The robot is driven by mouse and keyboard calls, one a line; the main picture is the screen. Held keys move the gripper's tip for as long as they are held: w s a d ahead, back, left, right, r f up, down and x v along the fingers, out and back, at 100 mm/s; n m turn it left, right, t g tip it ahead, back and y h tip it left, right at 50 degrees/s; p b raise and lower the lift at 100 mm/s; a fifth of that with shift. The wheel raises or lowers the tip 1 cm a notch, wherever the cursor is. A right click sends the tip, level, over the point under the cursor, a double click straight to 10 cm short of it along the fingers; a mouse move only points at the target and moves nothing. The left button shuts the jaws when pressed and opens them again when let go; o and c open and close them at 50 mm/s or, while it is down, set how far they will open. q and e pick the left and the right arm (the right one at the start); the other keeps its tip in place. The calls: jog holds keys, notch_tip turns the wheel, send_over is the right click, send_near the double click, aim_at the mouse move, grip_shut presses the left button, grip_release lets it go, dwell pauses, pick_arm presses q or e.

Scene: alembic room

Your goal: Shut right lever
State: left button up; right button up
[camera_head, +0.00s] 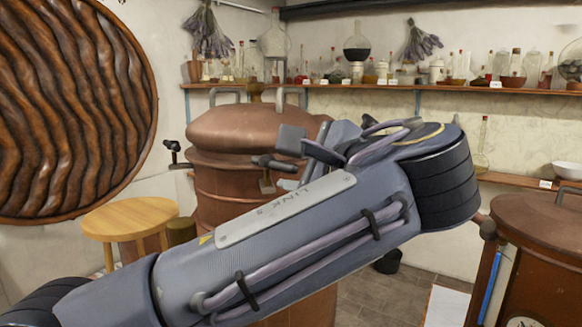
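A copper still (247,135) with a domed lid stands behind my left arm. A dark lever (274,163) on a copper bracket is at the still's front right, and I take it as the right lever. A second dark lever (175,153) sticks out at the still's left side. My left arm crosses the middle of the picture, and my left gripper (302,147) is just above and right of the right lever. Part of the gripper is hidden behind the arm. I cannot tell whether it touches the lever. My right gripper is out of view.
A round wooden stool (130,217) stands left of the still. Another copper vessel (545,235) is at the right edge. A wall shelf (440,97) with bottles and jars runs along the back. A large carved brown disc (70,105) fills the upper left.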

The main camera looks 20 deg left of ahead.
pick_arm(q)
jog(key=shift+x, duration=1.05)
jog(key=shift+c, duration=0.5)
grip_shut()
jog(key=shift+s, duration=0.15)
jog(key=m+t+h, duration=0.1)
jog(key=s+a+m+t+h, duration=0.1)
jog(key=m+t+h, duration=0.1)
jog(key=shift+s, duration=0.15)
jog(key=shift+s+a+m+t+h, duration=0.2)
jog(key=shift+m+t+h, duration=0.25)
jog(key=shift+m+h, duration=0.35)
jog(key=shift+s+a+m+t+h, duration=0.1)
jog(key=shift+s+m+t+h, duration=0.05)
jog(key=shift+m+t+h, duration=0.6)
jog(key=shift+s+a+m+t+h, duration=0.2)
jog(key=shift+m+h, duration=0.45)
jog(key=shift+h, duration=0.3)
jog(key=shift+d, duration=0.1)
